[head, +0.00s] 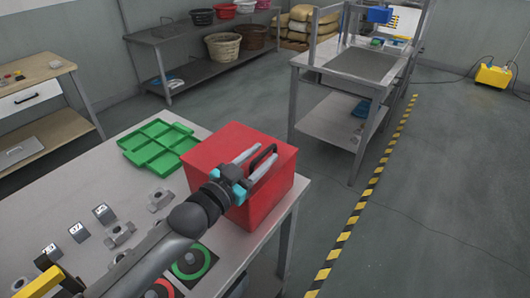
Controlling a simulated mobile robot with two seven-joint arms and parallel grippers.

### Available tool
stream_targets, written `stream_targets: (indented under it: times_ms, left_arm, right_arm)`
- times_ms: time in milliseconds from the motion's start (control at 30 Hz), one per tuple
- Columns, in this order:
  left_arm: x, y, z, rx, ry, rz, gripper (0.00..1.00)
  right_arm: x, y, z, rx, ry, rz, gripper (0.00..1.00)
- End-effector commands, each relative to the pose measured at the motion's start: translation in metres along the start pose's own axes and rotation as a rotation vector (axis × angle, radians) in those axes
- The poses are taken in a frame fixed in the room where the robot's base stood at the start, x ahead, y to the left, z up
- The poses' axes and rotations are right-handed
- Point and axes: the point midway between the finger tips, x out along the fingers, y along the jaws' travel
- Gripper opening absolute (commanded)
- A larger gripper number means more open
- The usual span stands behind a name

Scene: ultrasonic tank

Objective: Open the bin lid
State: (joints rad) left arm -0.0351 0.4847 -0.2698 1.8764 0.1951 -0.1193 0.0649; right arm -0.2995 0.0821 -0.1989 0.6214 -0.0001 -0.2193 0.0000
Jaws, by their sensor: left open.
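A red bin (268,205) with a flat red lid (225,146) stands at the right end of the near table. The lid looks closed. A black bar handle (268,151) stands on the lid's right part. My left gripper (265,155) reaches over the lid from the lower left. Its two pale fingers are open, and the handle shows between them. I cannot tell whether the fingers touch the handle. My left arm hides part of the bin's front. My right gripper is not in view.
On the near table (95,185), a green divided tray (158,146) lies left of the bin. Several small metal blocks and round green and red markers lie nearer. A grey workbench (340,75) stands behind to the right. Open floor lies right of the table.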

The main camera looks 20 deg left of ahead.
Motion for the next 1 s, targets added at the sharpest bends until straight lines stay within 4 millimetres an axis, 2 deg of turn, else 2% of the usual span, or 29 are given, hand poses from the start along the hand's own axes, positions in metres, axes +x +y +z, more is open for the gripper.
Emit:
stream_targets:
  times_ms: [200, 567, 933, 1000]
  left_arm:
    - [0.016, 0.000, 0.000, 0.000, -0.001, 0.000, 0.45]
    - [0.018, 0.000, 0.000, 0.000, -0.001, 0.000, 0.43]
    - [0.018, 0.000, 0.000, 0.000, -0.001, 0.000, 0.02]
    - [0.018, 0.000, 0.000, 0.000, -0.001, 0.000, 0.00]
  right_arm:
    - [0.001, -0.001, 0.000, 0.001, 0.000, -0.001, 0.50]
    - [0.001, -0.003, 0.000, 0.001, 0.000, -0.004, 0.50]
    - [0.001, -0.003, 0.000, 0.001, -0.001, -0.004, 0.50]
    - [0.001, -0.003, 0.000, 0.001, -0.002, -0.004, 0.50]
